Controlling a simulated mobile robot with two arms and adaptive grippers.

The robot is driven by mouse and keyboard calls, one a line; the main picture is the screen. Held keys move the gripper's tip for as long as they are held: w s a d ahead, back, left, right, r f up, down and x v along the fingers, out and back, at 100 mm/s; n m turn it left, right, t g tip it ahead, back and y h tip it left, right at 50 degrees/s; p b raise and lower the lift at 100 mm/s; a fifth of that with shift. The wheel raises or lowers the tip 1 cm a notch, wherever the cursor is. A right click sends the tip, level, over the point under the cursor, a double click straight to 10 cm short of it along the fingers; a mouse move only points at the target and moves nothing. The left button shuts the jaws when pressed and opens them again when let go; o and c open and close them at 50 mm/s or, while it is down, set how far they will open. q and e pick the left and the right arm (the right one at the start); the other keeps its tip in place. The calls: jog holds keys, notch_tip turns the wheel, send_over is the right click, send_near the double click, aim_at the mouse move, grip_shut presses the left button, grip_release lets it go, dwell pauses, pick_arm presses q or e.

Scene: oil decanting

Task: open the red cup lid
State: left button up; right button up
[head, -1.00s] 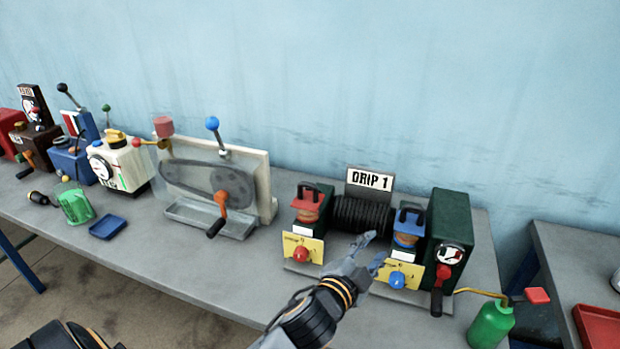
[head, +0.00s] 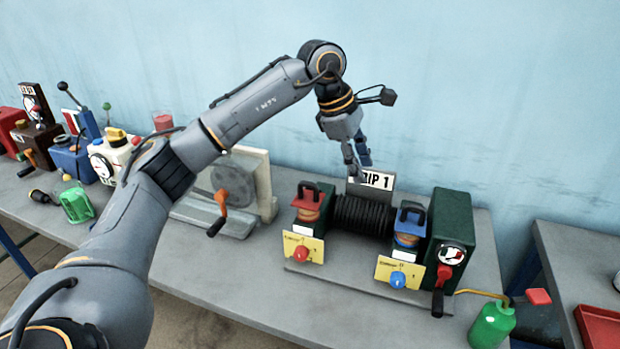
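The red cup lid (head: 304,206) with its black handle sits on top of the left cup (head: 311,214) of the DRIP 1 machine. It looks closed over the cup. My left gripper (head: 358,168) hangs pointing down in front of the DRIP 1 sign (head: 382,181), to the right of and above the red lid, apart from it. Its two fingers look slightly apart with nothing between them. My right gripper is not in view.
A black coil (head: 362,217) lies between the red lid and the blue lid (head: 408,226). A green oil can (head: 490,326) stands at the right. The table front is clear.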

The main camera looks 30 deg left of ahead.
aim_at(310, 184)
pick_arm(q)
jog(key=s+a+r+n+y, duration=0.1)
jog(key=a+r+y, duration=0.1)
jog(key=a, duration=0.4)
jog(key=s+a+r+y, duration=0.2)
jog(key=a+r, duration=0.1)
jog(key=a, duration=0.3)
jog(key=shift+g, duration=0.4)
jog(key=w+f+p, duration=0.1)
jog(key=f, duration=0.3)
jog(key=w+f, duration=0.1)
jog(key=f, duration=0.4)
jog(key=w+f+p, duration=0.1)
jog(key=f, duration=0.3)
jog(key=shift+a+f+p, duration=0.1)
jog(key=shift+f+p, duration=0.15)
jog(key=shift+p, duration=0.05)
jog(key=shift+c, duration=0.2)
grip_shut()
